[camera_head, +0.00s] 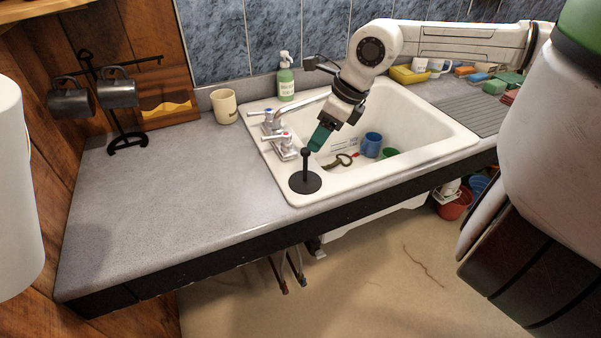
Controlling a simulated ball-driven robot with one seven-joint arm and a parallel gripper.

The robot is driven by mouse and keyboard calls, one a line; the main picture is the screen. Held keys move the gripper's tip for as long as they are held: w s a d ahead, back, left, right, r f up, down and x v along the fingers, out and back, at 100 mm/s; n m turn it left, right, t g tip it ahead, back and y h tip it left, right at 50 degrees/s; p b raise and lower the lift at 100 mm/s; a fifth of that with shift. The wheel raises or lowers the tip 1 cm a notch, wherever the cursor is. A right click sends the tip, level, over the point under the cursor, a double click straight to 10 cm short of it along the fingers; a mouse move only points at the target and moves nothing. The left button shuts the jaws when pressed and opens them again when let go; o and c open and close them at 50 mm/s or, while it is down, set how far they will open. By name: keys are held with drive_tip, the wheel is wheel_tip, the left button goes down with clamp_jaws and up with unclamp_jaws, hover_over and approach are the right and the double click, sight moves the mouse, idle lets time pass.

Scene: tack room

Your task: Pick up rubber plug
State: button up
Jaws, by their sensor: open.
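The rubber plug (305,182) appears to be the black disc with an upright stem and a small knob. It rests on the near left corner of the white sink's rim. My gripper (316,143), with teal fingers, reaches down from the upper right. Its fingertips are just above and right of the plug's knob. The jaws are open, and nothing shows held in them. I cannot tell whether a finger touches the knob.
The sink (440,143) holds a blue cup (371,143), a green cup and a brass-coloured item. The faucet (283,146) stands just behind the plug. A soap bottle (286,77) and a beige mug (224,106) stand farther back.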

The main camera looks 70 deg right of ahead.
drive_tip(key=p, duration=0.1)
approach(305, 180)
drive_tip(key=w, duration=0.2)
drive_tip(key=shift+d+p+x, duration=0.2)
drive_tip(key=shift+p+x, duration=0.35)
drive_tip(key=shift+x, duration=0.65)
drive_tip(key=shift+d+p+x, duration=0.25)
drive_tip(key=shift+p+x, duration=0.3)
drive_tip(key=shift+x, duration=0.65)
drive_tip(key=shift+w+r, duration=0.1)
clamp_jaws()
